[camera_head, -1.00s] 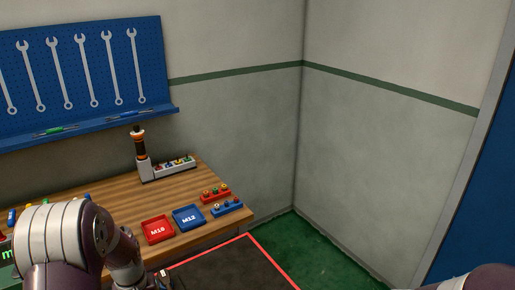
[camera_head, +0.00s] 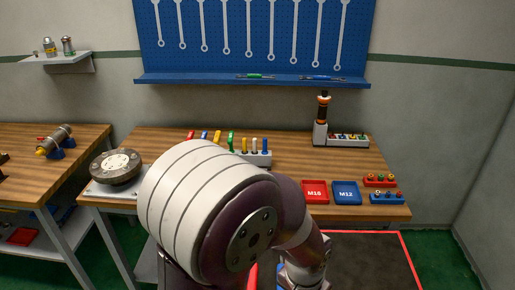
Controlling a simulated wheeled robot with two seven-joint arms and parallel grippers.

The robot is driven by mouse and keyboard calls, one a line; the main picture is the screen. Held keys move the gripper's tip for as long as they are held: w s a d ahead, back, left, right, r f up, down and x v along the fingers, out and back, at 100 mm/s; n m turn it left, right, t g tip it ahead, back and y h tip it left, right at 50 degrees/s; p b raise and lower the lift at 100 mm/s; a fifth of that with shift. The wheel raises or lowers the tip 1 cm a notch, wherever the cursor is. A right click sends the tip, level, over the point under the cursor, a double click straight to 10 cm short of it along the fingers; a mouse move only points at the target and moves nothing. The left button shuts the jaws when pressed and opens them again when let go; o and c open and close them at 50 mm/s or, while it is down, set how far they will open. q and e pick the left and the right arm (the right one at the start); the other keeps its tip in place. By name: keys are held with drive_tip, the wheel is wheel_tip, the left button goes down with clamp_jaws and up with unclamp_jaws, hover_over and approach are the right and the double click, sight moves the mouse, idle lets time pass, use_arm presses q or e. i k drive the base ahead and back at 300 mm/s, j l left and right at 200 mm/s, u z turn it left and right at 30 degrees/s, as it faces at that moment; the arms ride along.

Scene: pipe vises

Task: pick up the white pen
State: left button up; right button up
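A white pen (camera_head: 254,146) stands upright in a grey holder (camera_head: 262,159) on the middle wooden workbench, between a yellow pen (camera_head: 244,145) and a blue pen (camera_head: 265,146). More coloured pens stand to its left, including green, orange, blue and red ones. One of my arms fills the lower middle of the view and hides the left part of the holder. That arm runs out of the bottom edge, and its gripper does not show. My other gripper is not in view either.
A red M16 tray (camera_head: 315,198), a blue M12 tray (camera_head: 346,200) and small red (camera_head: 380,181) and blue (camera_head: 387,197) racks are at the right. A round dark fixture (camera_head: 116,167) is at the left. Bare wood lies right of the pens.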

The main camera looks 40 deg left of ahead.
sight(254, 152)
drive_tip(key=u, duration=1.45)
drive_tip(key=i+j, duration=0.1)
drive_tip(key=j, duration=0.35)
drive_tip(key=j+u, duration=0.1)
drive_tip(key=j, duration=0.35)
drive_tip(key=i+j, duration=0.15)
drive_tip(key=j, duration=0.25)
drive_tip(key=i+j, duration=0.1)
drive_tip(key=j, duration=0.35)
drive_tip(key=i+j+u, duration=0.1)
drive_tip(key=j, duration=0.35)
drive_tip(key=i+j, duration=0.25)
drive_tip(key=i, duration=0.2)
drive_tip(key=i+j+u, duration=0.1)
drive_tip(key=i+j, duration=0.15)
drive_tip(key=i, duration=0.2)
drive_tip(key=z, duration=1.55)
drive_tip(key=i+u, duration=0.4)
drive_tip(key=i+l+u, duration=0.1)
drive_tip(key=u, duration=0.35)
drive_tip(key=i+l+u, duration=0.2)
drive_tip(key=i+u, duration=0.2)
